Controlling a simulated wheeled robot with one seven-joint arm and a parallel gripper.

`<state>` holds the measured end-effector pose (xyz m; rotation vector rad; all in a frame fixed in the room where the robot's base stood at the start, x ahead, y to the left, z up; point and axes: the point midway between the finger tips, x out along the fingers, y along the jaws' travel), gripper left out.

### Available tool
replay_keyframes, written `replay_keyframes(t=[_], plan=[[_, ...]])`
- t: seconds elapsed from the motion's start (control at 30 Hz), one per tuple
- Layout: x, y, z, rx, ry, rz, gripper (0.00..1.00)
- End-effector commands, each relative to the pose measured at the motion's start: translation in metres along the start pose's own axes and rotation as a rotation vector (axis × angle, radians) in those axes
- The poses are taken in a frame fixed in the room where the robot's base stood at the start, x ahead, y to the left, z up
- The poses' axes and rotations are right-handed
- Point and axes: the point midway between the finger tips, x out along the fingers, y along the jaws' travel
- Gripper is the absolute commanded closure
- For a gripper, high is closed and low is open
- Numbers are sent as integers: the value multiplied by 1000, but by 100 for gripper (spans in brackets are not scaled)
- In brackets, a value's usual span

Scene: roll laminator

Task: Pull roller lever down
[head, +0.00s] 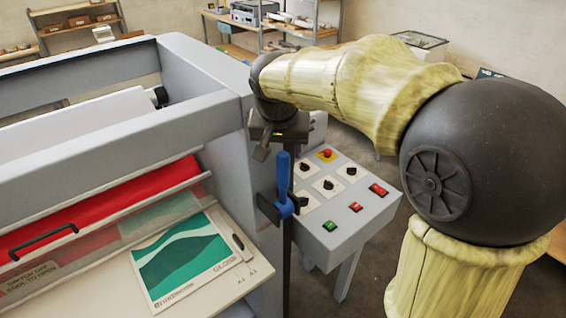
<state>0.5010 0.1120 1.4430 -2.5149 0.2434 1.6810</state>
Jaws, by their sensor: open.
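The roller lever (283,178) has a blue handle that stands nearly upright in the head view. It rises from a blue hub on a dark bracket at the corner of the grey laminator (190,95). My gripper (274,148) is just above the top of the lever, pointing down, with a finger visible to the left of the handle. It is open and holds nothing that I can see. I cannot tell whether a finger touches the handle. The other finger is partly hidden.
A grey control panel (340,222) with knobs and red and green buttons stands close to the right of the lever. A feed table (215,285) with a green printed sheet (185,255) lies left. Shelves stand behind.

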Motion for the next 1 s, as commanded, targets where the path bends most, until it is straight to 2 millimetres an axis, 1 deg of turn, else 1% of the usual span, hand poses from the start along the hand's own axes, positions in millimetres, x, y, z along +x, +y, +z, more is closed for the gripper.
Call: replay_keyframes(t=[0.3,0.43,0.6,0.87,1.0], plan=[[55,0,0,-1,-5,2,49],[74,0,0,-1,-4,2,49],[86,0,0,0,0,0,49],[88,0,0,0,0,0,49],[88,0,0,0,0,0,76]])
